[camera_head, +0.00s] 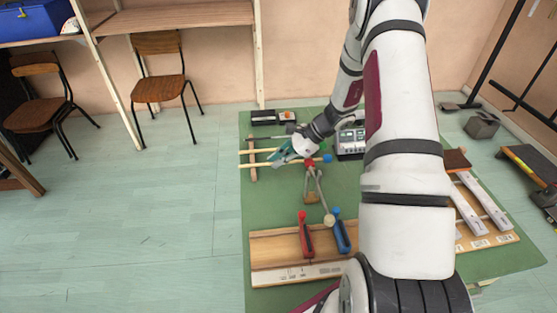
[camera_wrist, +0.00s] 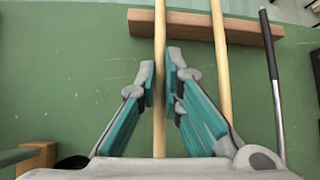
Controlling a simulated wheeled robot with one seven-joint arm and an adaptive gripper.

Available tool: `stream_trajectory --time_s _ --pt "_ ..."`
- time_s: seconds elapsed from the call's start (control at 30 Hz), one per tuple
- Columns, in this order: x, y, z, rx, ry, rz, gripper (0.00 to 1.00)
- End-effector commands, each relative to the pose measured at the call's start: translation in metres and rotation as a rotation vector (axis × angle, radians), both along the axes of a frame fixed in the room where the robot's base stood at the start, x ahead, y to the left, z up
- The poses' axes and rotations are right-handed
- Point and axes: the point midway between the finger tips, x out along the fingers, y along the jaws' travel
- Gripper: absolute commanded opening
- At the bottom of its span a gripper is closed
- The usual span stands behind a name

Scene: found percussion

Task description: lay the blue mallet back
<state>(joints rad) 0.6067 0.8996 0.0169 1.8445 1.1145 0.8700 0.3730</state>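The blue mallet has a thin pale wooden handle (camera_wrist: 159,125) and a blue head (camera_head: 327,158). The handle lies across a brown wooden bar (camera_head: 253,161) on the green mat, its end reaching past the bar. My gripper (camera_head: 283,155) is low over the mat, between that bar and the head. In the wrist view my gripper (camera_wrist: 160,75) has its two teal-padded fingers close on both sides of the handle, shut on it.
A dark-handled rod (camera_wrist: 270,75) lies right of the handles in the wrist view. A wooden block (camera_wrist: 38,156) is at lower left. A grey device (camera_head: 350,143), a red clamp-like piece (camera_head: 305,233) and a blue one (camera_head: 341,232) are nearby. The mat's left strip is bare.

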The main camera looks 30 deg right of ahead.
Motion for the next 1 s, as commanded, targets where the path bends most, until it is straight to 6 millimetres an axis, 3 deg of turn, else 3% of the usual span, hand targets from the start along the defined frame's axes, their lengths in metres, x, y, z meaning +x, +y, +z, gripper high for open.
stream_trajectory --time_s 0.03,0.1,0.53,1.0 --pt "0.0 0.0 0.0 0.001 0.001 0.0 0.15" --pt "0.0 0.0 0.0 0.001 0.001 0.0 0.31" --pt "-0.002 -0.005 0.005 -0.001 0.0 -0.001 0.32" --pt "-0.032 -0.057 0.067 -0.002 -0.001 -0.002 0.32"
